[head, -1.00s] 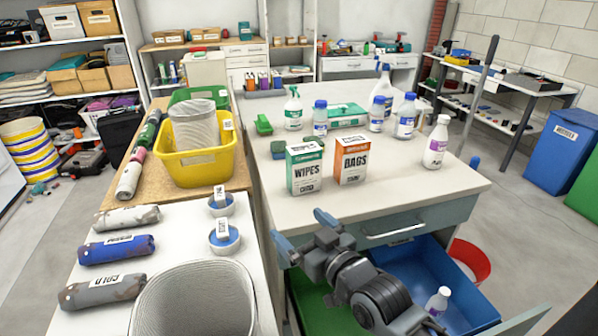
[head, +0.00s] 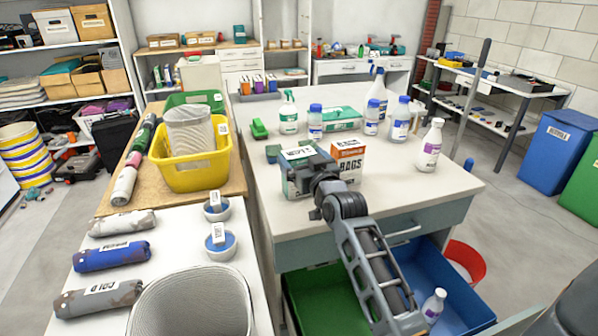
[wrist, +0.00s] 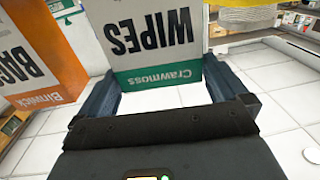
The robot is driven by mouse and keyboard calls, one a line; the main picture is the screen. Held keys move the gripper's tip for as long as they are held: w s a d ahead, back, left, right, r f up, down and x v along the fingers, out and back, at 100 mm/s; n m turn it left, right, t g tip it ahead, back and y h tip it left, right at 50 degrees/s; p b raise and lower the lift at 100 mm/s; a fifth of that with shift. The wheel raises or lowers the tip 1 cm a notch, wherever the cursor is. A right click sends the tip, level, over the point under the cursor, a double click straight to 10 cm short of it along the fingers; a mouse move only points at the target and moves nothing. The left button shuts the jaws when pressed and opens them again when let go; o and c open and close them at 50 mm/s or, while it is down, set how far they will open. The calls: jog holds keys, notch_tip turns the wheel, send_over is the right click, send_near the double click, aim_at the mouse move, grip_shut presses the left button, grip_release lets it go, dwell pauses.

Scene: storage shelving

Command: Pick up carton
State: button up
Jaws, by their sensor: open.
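Two cartons stand side by side near the front of the white workbench. The WIPES carton (head: 300,158) is white and green; my gripper and wrist hide most of its front in the head view. The BAGS carton (head: 347,160) is orange and white, close to its right. In the wrist view the WIPES carton (wrist: 158,40) appears upside down, between and just beyond the fingertips, and the BAGS carton (wrist: 38,55) is at the left. My gripper (wrist: 165,92) is open, its two fingers spread to either side of the WIPES carton; I cannot tell whether they touch it.
A yellow bin (head: 190,175) is at left. Below, blue (head: 395,268) and green (head: 318,303) open drawers hold a small bottle.

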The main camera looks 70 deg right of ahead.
jog(key=shift+x, duration=1.3)
jog(key=shift+c, duration=0.4)
jog(key=c, duration=0.9)
